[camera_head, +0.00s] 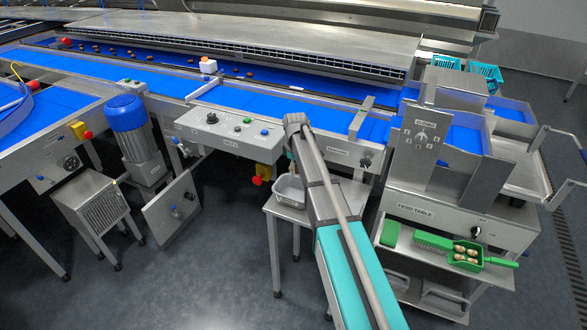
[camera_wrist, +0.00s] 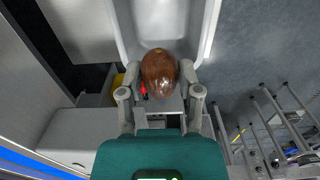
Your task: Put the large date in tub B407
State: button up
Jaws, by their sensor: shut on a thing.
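The large date (camera_wrist: 159,72), brown and glossy, sits between the fingertips of my gripper (camera_wrist: 160,93) in the wrist view. My gripper is shut on it. A pale grey tub (camera_wrist: 207,30) lies just beyond the date in the wrist view, and the date's far end overlaps the near edge of the tub in the picture. In the head view the tub (camera_head: 289,190) stands on a small side table, partly behind my arm. No B407 label can be read on it. My gripper is mostly hidden by my arm in the head view.
The small steel table (camera_head: 262,207) stands below the blue conveyor (camera_head: 270,103). A control panel (camera_head: 222,129) is left of my arm. The feed table (camera_head: 455,222) at right has a green scoop (camera_head: 466,257) holding several pale brown pieces. Open floor lies at front left.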

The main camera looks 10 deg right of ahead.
jog(key=shift+f+b, duration=1.3)
jog(key=shift+f, duration=0.35)
jog(key=shift+f, duration=0.1)
jog(key=b, duration=0.5)
send_near(295, 193)
jog(key=shift+s+a+f, duration=0.15)
jog(key=shift+s+f, duration=0.5)
jog(key=shift+s+a+f, duration=0.1)
jog(key=shift+s+f, duration=0.55)
jog(key=shift+f+b, duration=2.15)
jog(key=shift+f, duration=0.1)
dwell(2.0)
